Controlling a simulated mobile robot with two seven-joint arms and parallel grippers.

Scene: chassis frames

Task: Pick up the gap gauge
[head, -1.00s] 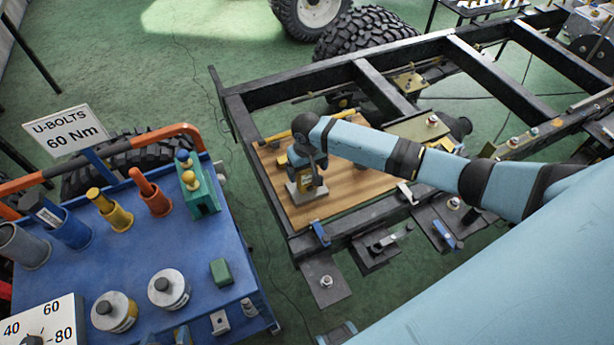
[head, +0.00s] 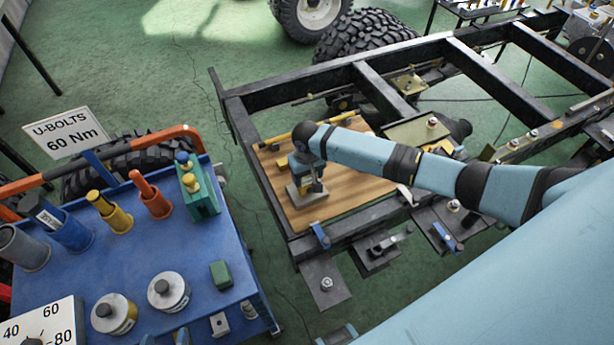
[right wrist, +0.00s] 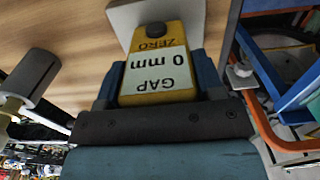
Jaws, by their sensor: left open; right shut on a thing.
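The gap gauge is a yellow block with a white label reading "GAP 0 mm" and "ZERO". In the right wrist view the gap gauge (right wrist: 158,72) sits upside down between the blue fingers of my right gripper (right wrist: 160,88), which is shut on it. In the head view my right gripper (head: 309,180) is over a light grey plate (head: 304,196) on the wooden board, and mostly hides the gauge. I cannot tell whether the gauge touches the plate. My left gripper is not clearly visible.
The wooden board (head: 348,195) lies within a black chassis frame (head: 237,120). A blue trolley (head: 150,255) at left carries sockets, round weights and a green block. A sign (head: 70,132) reads "U-BOLTS 60 Nm". Green floor separates trolley and frame.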

